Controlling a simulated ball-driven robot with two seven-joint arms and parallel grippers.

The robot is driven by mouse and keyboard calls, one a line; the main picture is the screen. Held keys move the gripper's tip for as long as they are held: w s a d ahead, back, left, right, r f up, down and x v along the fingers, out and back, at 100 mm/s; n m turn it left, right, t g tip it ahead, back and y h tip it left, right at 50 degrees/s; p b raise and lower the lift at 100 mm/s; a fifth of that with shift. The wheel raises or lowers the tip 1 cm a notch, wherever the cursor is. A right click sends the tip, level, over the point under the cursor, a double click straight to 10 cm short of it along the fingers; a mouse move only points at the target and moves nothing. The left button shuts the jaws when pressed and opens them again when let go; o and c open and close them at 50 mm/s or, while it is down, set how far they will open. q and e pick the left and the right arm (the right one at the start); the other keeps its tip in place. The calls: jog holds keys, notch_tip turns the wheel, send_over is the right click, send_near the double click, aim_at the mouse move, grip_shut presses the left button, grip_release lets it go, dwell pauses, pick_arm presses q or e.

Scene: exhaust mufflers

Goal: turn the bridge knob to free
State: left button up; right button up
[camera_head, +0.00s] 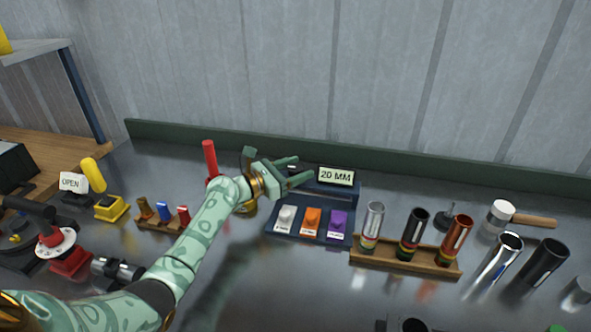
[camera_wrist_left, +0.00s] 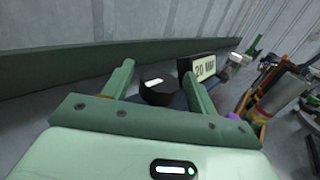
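A black round knob with a white mark (camera_wrist_left: 157,91) shows in the left wrist view, beside the "20 MM" sign (camera_wrist_left: 204,68). In the head view the knob is mostly hidden by my left gripper. My left gripper (camera_head: 304,167) is at the left end of the dark blue unit (camera_head: 345,195) that carries the "20 MM" sign (camera_head: 337,177). Its fingers are apart, with the knob showing between them in the wrist view (camera_wrist_left: 160,76). I cannot tell whether they touch it. My right gripper is not in view.
White (camera_head: 286,217), orange (camera_head: 311,221) and purple (camera_head: 337,222) pieces sit at the unit's front. A wooden rack (camera_head: 405,259) with several metal tubes stands to its right. A red upright handle (camera_head: 210,158) stands left of my gripper. A green ledge (camera_head: 420,155) runs behind.

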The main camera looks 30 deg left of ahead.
pick_arm(q)
jog(key=c, duration=0.8)
jog(key=shift+c, duration=0.2)
